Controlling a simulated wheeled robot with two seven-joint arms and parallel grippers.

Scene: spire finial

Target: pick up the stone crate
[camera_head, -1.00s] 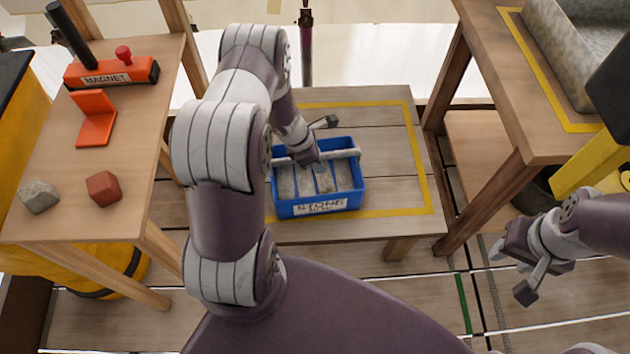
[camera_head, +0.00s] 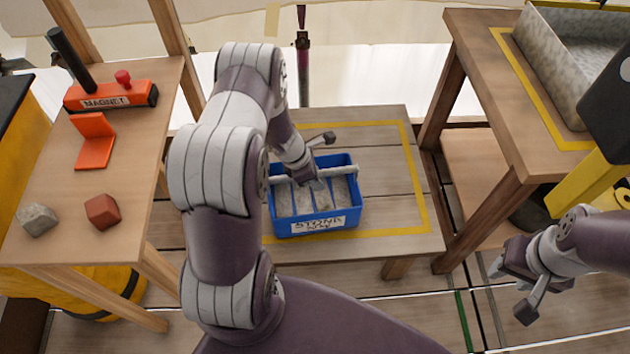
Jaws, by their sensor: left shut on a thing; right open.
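The stone crate (camera_head: 283,230) is a blue open box with a white label that reads "STONE", a light handle bar across its top and grey stone pieces in its compartments. It sits upright on the low wooden table (camera_head: 385,185), inside the yellow tape outline; I see no clear gap under it. My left gripper (camera_head: 316,183) reaches down over the crate from behind and is shut on the handle bar near its middle. The fingertips are partly hidden by the wrist. My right gripper (camera_head: 508,287) is open and empty, low at the right, well away from the crate.
A left bench (camera_head: 60,175) holds a magnet tool (camera_head: 110,95), an orange bracket (camera_head: 94,142), a grey stone (camera_head: 37,219) and a red block (camera_head: 102,211). A right table (camera_head: 490,70) carries a grey stone trough (camera_head: 555,65). The low table's right side is clear.

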